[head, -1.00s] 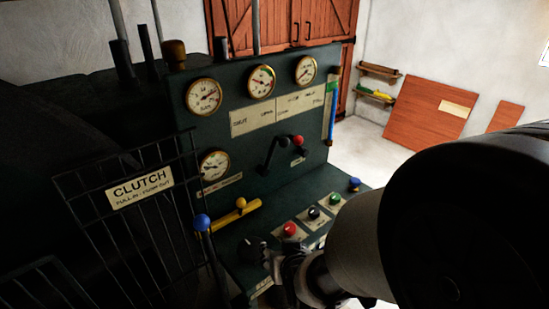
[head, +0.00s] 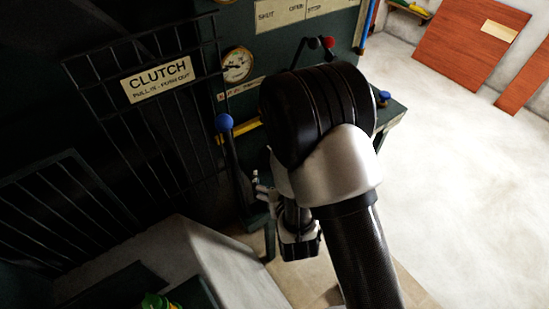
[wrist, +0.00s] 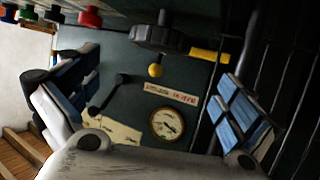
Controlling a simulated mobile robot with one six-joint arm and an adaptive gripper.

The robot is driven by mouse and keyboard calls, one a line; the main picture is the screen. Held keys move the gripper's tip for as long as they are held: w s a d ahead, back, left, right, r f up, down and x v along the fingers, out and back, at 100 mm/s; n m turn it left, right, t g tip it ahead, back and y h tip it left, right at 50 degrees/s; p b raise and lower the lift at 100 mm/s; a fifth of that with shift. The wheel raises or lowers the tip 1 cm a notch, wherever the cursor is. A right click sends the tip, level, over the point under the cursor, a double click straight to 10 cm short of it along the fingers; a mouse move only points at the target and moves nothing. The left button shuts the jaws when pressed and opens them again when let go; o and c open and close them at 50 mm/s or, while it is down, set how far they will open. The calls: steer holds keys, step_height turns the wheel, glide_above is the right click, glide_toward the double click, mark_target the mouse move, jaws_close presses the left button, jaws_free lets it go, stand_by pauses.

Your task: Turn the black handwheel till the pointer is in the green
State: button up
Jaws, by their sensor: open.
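The black handwheel (wrist: 158,38) shows in the wrist view as a dark ribbed wheel near the top, seen edge-on. In the head view my arm hides it. My gripper (wrist: 158,68) is open and empty; its two blue-padded fingers stand wide apart, with the wheel beyond them and apart from them. A round brass-rimmed gauge (wrist: 167,123) with a white face sits on the dark green panel, and it also shows in the head view (head: 237,65). Its pointer is too small to read against any green band.
A blue-knobbed lever (head: 224,122) and a black CLUTCH guard (head: 150,125) stand left of my arm. Red and green buttons (wrist: 90,16) line the console. Open floor (head: 470,190) lies right.

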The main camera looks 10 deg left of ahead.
steer(key=b+x, duration=0.2)
steer(key=x, duration=1.1)
steer(key=shift+w+b, duration=0.15)
steer(key=shift+b, duration=0.25)
steer(key=shift+c, duration=0.2)
steer(key=c, duration=1)
